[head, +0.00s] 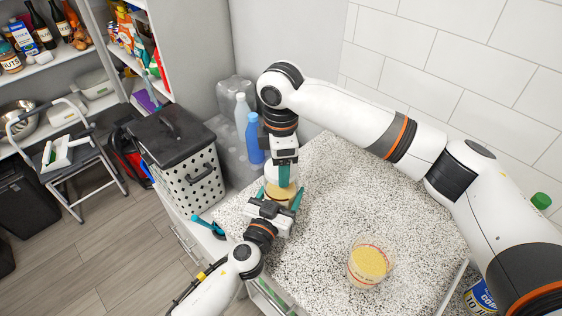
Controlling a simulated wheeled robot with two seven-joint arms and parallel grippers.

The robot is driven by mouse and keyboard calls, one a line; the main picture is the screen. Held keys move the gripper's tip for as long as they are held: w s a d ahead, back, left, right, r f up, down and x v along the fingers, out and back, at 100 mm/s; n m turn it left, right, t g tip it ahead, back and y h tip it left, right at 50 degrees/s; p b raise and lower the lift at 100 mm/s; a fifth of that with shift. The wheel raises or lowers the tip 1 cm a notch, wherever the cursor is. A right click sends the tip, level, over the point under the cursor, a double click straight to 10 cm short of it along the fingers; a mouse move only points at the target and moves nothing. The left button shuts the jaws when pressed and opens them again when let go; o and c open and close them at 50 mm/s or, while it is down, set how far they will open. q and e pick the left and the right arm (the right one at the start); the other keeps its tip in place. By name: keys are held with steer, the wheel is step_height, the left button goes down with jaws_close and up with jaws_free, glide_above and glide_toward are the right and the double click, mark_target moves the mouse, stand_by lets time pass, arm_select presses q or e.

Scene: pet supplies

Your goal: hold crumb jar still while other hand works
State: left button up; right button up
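The crumb jar (281,193) is clear with tan crumbs inside and stands near the left edge of the speckled counter (330,210). My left gripper (279,196) comes from the front, with one teal finger on each side of the jar, and appears shut on it. My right gripper (284,177) points straight down over the jar's top. Its teal fingers overlap in this view, so I cannot tell how far apart they are or whether they hold anything. The jar's rim is partly hidden behind them.
A clear cup of yellow crumbs (369,264) stands on the counter at the front right. A blue bottle (255,140) and a white bottle (242,113) stand behind the jar. A white perforated bin (190,185) with a dark lid is at the left. The counter's middle is clear.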

steer(key=shift+m, duration=0.5)
steer(key=o, duration=1.2)
steer(key=shift+c, duration=0.2)
arm_select(q)
steer(key=o, duration=1.9)
steer(key=shift+o, duration=0.2)
arm_select(e)
step_height(320, 180, up, 12)
arm_select(q)
steer(key=b+v, duration=0.2)
steer(key=v, duration=0.9)
steer(key=shift+f+b, duration=0.2)
steer(key=shift+b, duration=0.2)
steer(key=shift+s+a+r, duration=0.15)
steer(key=shift+s+a, duration=0.05)
steer(key=shift+s, duration=0.25)
arm_select(e)
steer(key=shift+f, duration=1.55)
